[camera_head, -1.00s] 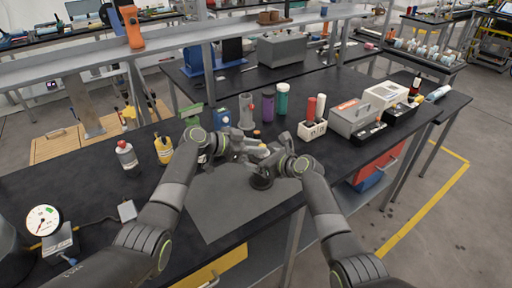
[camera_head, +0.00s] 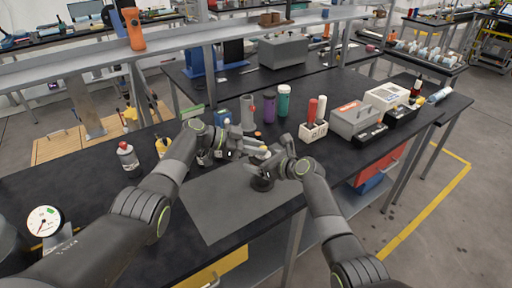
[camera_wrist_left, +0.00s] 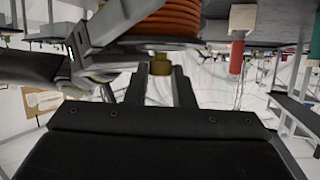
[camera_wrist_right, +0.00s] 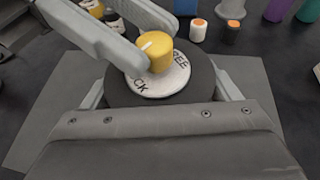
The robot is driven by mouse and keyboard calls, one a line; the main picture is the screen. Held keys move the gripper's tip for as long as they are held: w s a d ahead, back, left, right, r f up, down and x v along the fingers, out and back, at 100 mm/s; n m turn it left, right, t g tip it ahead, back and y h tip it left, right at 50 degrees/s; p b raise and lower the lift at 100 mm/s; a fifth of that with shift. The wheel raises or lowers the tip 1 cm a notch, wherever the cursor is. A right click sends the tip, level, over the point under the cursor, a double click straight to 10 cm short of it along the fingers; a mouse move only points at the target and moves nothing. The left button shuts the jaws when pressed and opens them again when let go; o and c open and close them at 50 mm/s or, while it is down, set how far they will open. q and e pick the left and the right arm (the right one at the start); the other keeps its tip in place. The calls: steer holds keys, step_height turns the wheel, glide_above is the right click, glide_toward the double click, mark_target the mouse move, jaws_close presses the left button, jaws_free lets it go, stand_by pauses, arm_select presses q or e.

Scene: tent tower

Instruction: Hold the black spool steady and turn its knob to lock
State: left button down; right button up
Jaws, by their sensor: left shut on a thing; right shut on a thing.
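The black spool (camera_head: 262,183) stands on the grey mat, with orange windings (camera_wrist_left: 160,22) in the left wrist view. In the right wrist view its top has a white dial (camera_wrist_right: 158,88) lettered FREE, with CK visible of another word. A yellow knob (camera_wrist_right: 156,58) with a short white mark sits on the dial; the mark lies toward the left. My left gripper (camera_wrist_left: 160,75) is shut on the knob, one finger on each side. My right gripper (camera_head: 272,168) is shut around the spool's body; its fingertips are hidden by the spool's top.
The grey mat (camera_head: 215,210) is otherwise clear in front. Behind stand a purple bottle (camera_head: 269,108), a green bottle (camera_head: 284,100) and a grey stand (camera_head: 248,112). A white holder (camera_head: 312,132) with red and white cylinders is to the right. A gauge (camera_head: 43,221) is at left.

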arm_select(q)
steer(key=shift+a+f, duration=0.1)
steer(key=shift+f, duration=0.05)
steer(key=c, duration=1.5)
jaws_free()
steer(key=v, duration=1.2)
